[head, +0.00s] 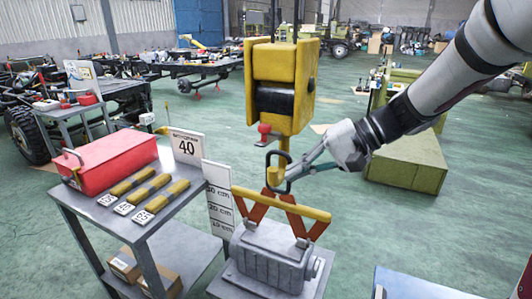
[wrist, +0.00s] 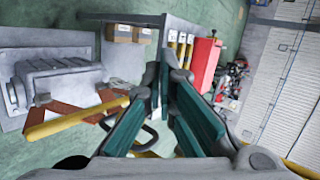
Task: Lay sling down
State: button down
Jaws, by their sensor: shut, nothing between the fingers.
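Several yellow strap-like bars, which may be slings (head: 146,188), lie side by side on the grey cart, each with a small number card; they also show in the wrist view (wrist: 181,50). A yellow beam (head: 280,203) with orange V-shaped legs (head: 287,215) sits over a grey gearbox-like casting (head: 268,255). In the wrist view the yellow beam (wrist: 75,122) lies at lower left, beside the casting (wrist: 60,82). A yellow hook block (head: 283,82) hangs above, with a dark ring near its hook. My gripper (head: 285,178) is shut and empty beside this ring, which partly overlaps it.
The cart (head: 75,199) carries a red toolbox (head: 108,162) and a sign reading 40 (head: 188,147). A height board (head: 219,198) stands beside the casting. Cardboard boxes sit on the lower shelf. An olive crate (head: 408,162) stands behind; green floor is open at right.

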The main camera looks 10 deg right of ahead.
jog(key=w+d+f+m+t+y+b, duration=0.1)
jog(key=w+d+f+m+t+b, duration=0.2)
jog(key=w+d, duration=0.5)
jog(key=w+d+f+m+t+y+b, duration=0.1)
jog(key=w+d+f+m+t+b, duration=0.2)
jog(key=w+d+f+t, duration=0.3)
jog(key=w+d+f, duration=0.1)
jog(key=w+d, duration=0.1)
jog(key=w, duration=0.2)
jog(key=shift+w+f, duration=0.15)
jog(key=shift+f, duration=0.25)
jog(key=shift+y, duration=0.3)
jog(key=w+a, duration=0.3)
jog(key=a, duration=0.6)
jog(key=shift+w, duration=0.2)
jog(key=shift+s, duration=0.1)
